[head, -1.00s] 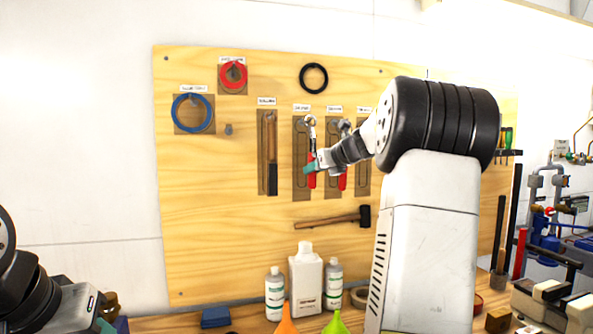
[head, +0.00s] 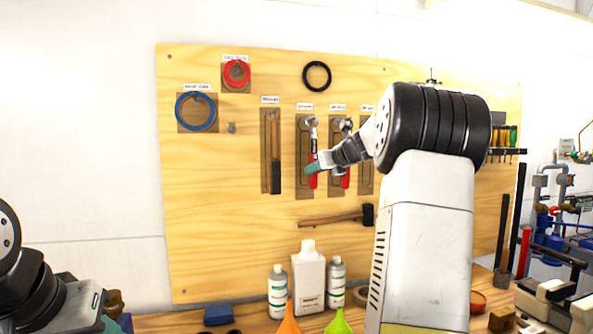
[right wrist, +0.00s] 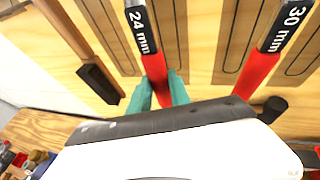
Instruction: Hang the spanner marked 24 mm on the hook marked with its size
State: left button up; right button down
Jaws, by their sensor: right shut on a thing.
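The 24 mm spanner (head: 313,146) has a metal head and a red handle and stands upright in front of the pegboard's left spanner outline. Its "24 mm" mark reads clearly in the right wrist view (right wrist: 141,32). My right gripper (right wrist: 160,92) is shut on its red handle, teal fingers on either side; it also shows in the head view (head: 313,168). The hook is hidden behind the spanner's head, so I cannot tell whether the two touch. The size labels (head: 305,106) above the outlines are too small to read. Part of my left gripper (head: 108,324) shows at the bottom left.
A second red-handled spanner, marked 30 mm (right wrist: 270,55), hangs close to the right. Bottles (head: 308,282) and funnels (head: 289,318) stand on the bench underneath.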

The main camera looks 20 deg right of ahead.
jog(key=c, duration=1.1)
grip_release()
